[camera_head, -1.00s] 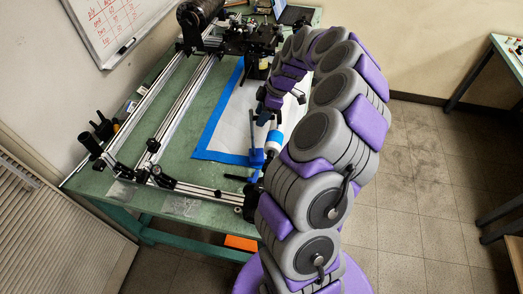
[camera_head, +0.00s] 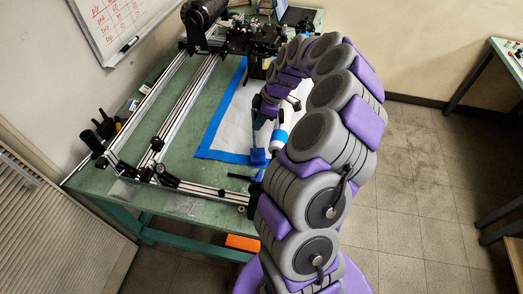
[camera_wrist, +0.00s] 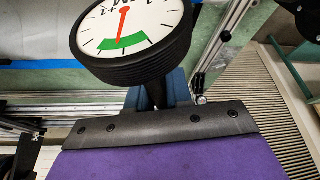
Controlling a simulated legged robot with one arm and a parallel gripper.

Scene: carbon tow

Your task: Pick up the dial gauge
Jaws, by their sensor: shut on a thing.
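The dial gauge (camera_wrist: 125,38) fills the top of the wrist view. It has a round black rim, a white face, a red needle and a green band at the bottom of the scale. Its dark stem sits between the blue fingers of my gripper (camera_wrist: 157,93), which is shut on it. In the head view my gripper (camera_head: 260,114) is over the white sheet on the green bench, partly hidden by my arm. The gauge cannot be made out there, and its height above the bench is unclear.
The green bench (camera_head: 100,181) carries long metal rails (camera_head: 160,113) on the left and black machinery (camera_head: 247,38) at the back.

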